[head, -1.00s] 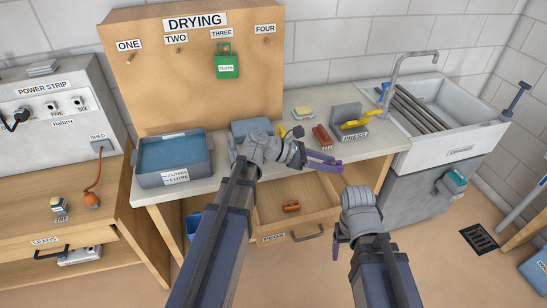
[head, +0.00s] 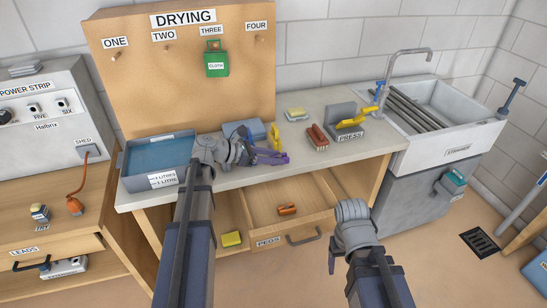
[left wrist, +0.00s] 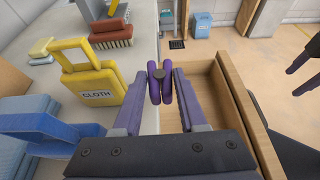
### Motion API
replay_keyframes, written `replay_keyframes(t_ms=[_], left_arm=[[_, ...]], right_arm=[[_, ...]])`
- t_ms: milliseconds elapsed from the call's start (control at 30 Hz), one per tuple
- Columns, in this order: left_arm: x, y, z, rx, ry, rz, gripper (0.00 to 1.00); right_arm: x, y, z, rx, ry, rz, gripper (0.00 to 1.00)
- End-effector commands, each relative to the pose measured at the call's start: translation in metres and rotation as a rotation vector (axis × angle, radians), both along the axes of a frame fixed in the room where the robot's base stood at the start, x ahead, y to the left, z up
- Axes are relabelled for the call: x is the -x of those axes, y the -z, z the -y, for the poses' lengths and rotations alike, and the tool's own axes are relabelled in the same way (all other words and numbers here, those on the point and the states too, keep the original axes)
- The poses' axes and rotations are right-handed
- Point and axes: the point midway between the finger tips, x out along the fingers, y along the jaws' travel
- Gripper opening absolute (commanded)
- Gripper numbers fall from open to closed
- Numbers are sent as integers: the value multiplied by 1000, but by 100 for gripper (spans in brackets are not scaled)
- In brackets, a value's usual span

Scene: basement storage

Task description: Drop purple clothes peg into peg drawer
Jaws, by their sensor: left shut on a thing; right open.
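The purple clothes peg (left wrist: 160,87) is pinched between the fingertips of my left gripper (head: 277,159), which is shut on it. In the head view the peg is hard to tell apart from the purple fingers. The gripper is near the counter's front edge, in front of the yellow cloth holder. The peg drawer (head: 262,213), labelled PEGS, is pulled open below the counter, with an orange peg (head: 287,210) inside. In the left wrist view the drawer (left wrist: 235,100) lies right of and below the held peg. My right gripper (head: 332,262) is open, right of the drawer front.
On the counter stand a blue water tub (head: 158,162), a yellow CLOTH holder (left wrist: 92,75), a red brush (head: 317,137) and a grey press (head: 341,118). The sink (head: 450,120) is at the right. A yellow item (head: 231,239) lies below the counter, left of the drawer.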

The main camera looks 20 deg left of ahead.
Motion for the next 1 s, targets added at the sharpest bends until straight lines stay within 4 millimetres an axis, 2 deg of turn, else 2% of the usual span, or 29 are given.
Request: replay_keyframes(t_ms=[33,333,700,733,1000], left_arm=[[0,10,0,0,0,0,0],[0,44,0,0,0,0,0],[0,47,0,0,0,0,0],[0,47,0,0,0,0,42],[0,47,0,0,0,0,73]], right_arm=[[0,11,0,0,0,0,72],[0,44,0,0,-1,0,72],[0,47,0,0,-1,0,72],[0,47,0,0,-1,0,72],[0,47,0,0,-1,0,72]])
